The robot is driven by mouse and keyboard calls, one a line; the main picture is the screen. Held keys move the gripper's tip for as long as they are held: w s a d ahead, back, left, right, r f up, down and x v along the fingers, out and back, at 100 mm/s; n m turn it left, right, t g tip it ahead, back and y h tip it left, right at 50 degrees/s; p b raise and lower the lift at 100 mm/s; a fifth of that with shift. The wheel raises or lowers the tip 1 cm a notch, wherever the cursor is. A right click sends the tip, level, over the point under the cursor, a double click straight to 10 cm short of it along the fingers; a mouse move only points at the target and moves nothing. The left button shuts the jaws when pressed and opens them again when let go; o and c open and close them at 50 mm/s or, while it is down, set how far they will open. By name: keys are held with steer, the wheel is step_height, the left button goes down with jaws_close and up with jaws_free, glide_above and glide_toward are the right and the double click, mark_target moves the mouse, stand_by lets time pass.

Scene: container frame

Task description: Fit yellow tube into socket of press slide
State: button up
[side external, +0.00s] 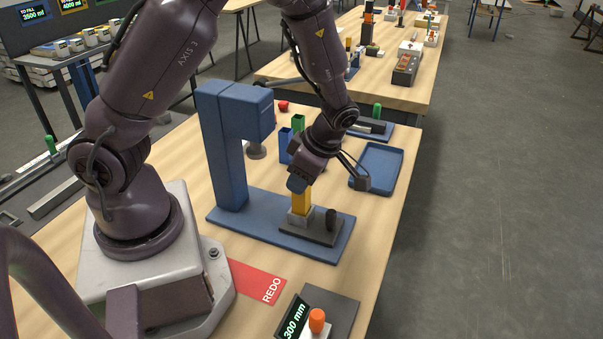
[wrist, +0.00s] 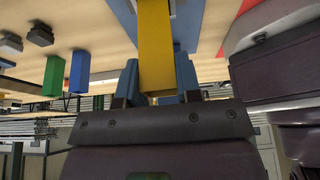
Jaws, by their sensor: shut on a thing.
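The yellow tube (side external: 301,203) stands about upright below my gripper (side external: 299,187), its lower end at the light grey socket block (side external: 300,217). I cannot tell how deep it sits in the socket. The block is on the dark grey press slide (side external: 322,232), which lies on the base of the blue press (side external: 232,150). In the wrist view, the blue fingers of my gripper (wrist: 157,85) are on both sides of the yellow tube (wrist: 155,45) and shut on it. The tube's far end meets a grey part at the top edge, mostly hidden.
A blue tube (side external: 284,148) and a green tube (side external: 298,122) stand behind my gripper. An empty blue tray (side external: 378,160) lies to the right. The press's overhanging head (side external: 246,115) is close to my arm. A red REDO mat (side external: 257,281) and an orange button (side external: 317,319) are in front.

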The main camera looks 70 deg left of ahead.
steer(key=shift+f, duration=1.4)
steer(key=o, duration=1.1)
steer(key=v, duration=1.3)
